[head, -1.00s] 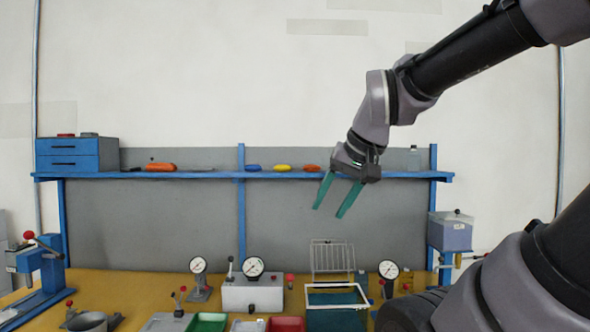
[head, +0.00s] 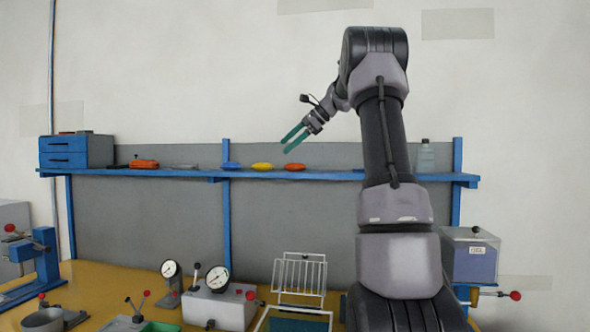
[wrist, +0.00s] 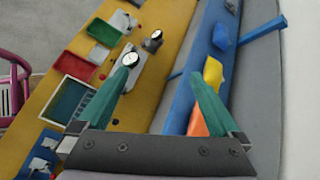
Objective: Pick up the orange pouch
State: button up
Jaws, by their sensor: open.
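The orange pouch (head: 294,167) lies on the blue shelf, to the right of a yellow pouch (head: 262,166) and a blue pouch (head: 231,166). In the wrist view the orange pouch (wrist: 197,124) is partly hidden behind the right finger. My gripper (head: 286,146) has green fingers, spread apart with nothing between them. In the head view its tips are just above the orange pouch and point down-left. In the wrist view my gripper (wrist: 163,70) spans the front edge of the shelf, with the pouch on its right side.
On the same blue shelf (head: 345,175) are an orange-red item (head: 144,163), a blue drawer box (head: 75,151) and a clear bottle (head: 425,157). Below is a yellow bench with gauges (head: 217,279), a wire rack (head: 300,274) and trays.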

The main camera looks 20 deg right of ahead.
aim_at(290, 165)
jog(key=w+d+f+m+y, duration=0.1)
jog(key=w+d, duration=0.2)
jog(key=d, duration=0.1)
jog(key=w+d+f+m+t+y, duration=0.1)
jog(key=w+d+m, duration=0.1)
jog(key=d, duration=0.3)
jog(key=w+d+f+m+y, duration=0.1)
jog(key=w+d+f+m, duration=0.1)
jog(key=w+d, duration=0.1)
jog(key=shift+w+d, duration=0.3)
jog(key=shift+d, duration=0.6)
jog(key=shift+w+d+f, duration=0.15)
jog(key=shift+d, duration=0.05)
jog(key=shift+t, duration=0.3)
jog(key=x, duration=1)
jog(key=shift+w+a, duration=0.1)
jog(key=shift+a, duration=0.05)
jog(key=c, duration=1.3)
